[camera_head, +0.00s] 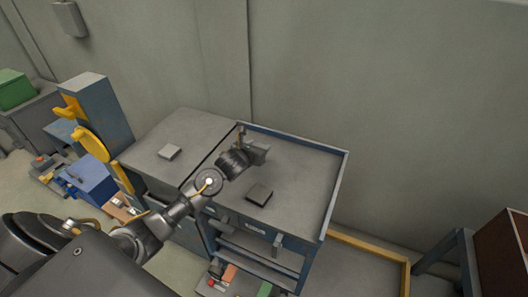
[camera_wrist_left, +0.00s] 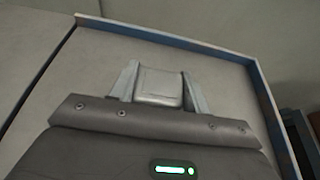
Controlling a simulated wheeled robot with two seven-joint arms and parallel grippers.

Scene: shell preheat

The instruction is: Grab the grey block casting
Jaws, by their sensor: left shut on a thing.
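My left gripper (camera_head: 262,153) is over the back part of the blue-rimmed grey worktop (camera_head: 300,185). In the left wrist view its two fingers (camera_wrist_left: 160,88) are shut on the grey block casting (camera_wrist_left: 160,86), a smooth block with a raised top face, one finger at each side. In the head view the casting is small and mostly hidden by the gripper; I cannot tell whether it touches the worktop. My right gripper is not in view.
A dark square block (camera_head: 260,194) lies on the worktop in front of the gripper. Raised blue rims (camera_head: 290,137) edge the worktop's back and right. Its right part is clear.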

